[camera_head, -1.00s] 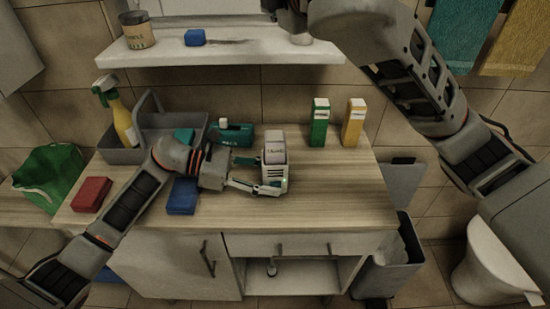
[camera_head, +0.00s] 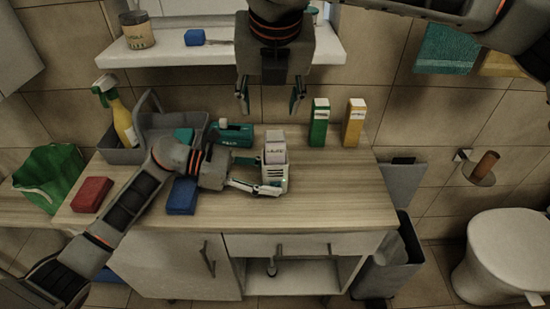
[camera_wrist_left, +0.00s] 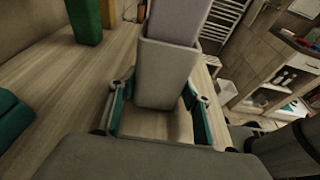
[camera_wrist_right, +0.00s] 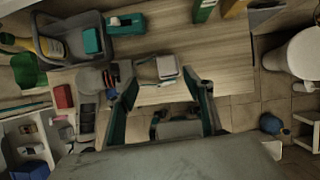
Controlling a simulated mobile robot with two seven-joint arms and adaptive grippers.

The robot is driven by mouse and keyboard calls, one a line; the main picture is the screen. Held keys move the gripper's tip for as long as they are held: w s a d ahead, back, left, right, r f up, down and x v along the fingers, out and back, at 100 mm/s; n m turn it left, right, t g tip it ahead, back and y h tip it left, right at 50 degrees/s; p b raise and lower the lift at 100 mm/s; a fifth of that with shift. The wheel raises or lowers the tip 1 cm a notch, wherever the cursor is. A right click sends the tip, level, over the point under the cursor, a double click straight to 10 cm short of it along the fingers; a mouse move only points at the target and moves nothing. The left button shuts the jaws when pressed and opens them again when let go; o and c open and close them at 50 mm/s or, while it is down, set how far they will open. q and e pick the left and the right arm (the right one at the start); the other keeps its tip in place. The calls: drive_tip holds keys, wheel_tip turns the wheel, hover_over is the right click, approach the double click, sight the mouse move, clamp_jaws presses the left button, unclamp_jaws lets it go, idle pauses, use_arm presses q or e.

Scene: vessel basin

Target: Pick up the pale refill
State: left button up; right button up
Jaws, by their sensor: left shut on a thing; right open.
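The pale refill (camera_head: 275,147) is a light grey-lavender block with a printed label. It stands upright in a white slotted holder (camera_head: 276,180) on the wooden counter, its upper part sticking out. The refill also shows in the left wrist view (camera_wrist_left: 180,18) and from above in the right wrist view (camera_wrist_right: 167,66). My left gripper (camera_wrist_left: 158,102) is shut on the holder, one finger on each side. My right gripper (camera_head: 270,109) is open and empty, fingers pointing down, above and behind the refill. In the right wrist view the refill lies between and beyond its fingertips.
Green (camera_head: 319,122) and yellow (camera_head: 354,122) cartons stand right of the holder at the back. A teal dispenser (camera_head: 236,134) is behind my left gripper. A grey caddy (camera_head: 142,155), blue block (camera_head: 182,196) and red block (camera_head: 92,194) are left. A shelf (camera_head: 190,56) overhangs the back.

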sight(275, 135)
drive_tip(key=shift+g, duration=0.3)
drive_tip(key=x, duration=0.4)
drive_tip(key=d+x, duration=0.1)
drive_tip(key=x, duration=0.2)
drive_tip(key=shift+s, duration=0.25)
drive_tip(key=shift+d+x, duration=0.15)
drive_tip(key=shift+x, duration=1.15)
drive_tip(key=shift+d+x, duration=0.1)
drive_tip(key=shift+x, duration=1.2)
drive_tip(key=c, duration=1.1)
